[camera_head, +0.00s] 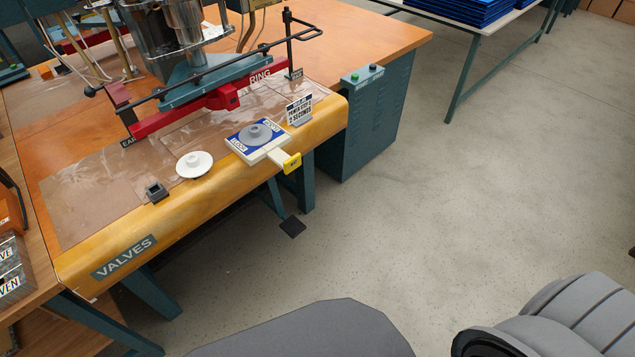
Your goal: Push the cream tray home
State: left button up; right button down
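The cream tray (270,155) sits at the front edge of the bench, right of the middle. It has a blue top with white labels and carries a grey round part (256,133). Its yellow handle (292,162) sticks out past the bench's rounded yellow front. The tray lies in front of the red press frame (200,106), apart from the press head. Neither of my grippers is in view.
A white round flanged part (194,164) and a small dark square block (157,192) lie left of the tray. A small sign (299,109) stands to its right. A teal cabinet (367,115) is under the bench's right end. The floor at right is mostly clear.

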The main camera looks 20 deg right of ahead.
aim_at(272, 149)
jog(key=z, duration=1)
jog(key=i, duration=0.6)
jog(key=u, duration=1)
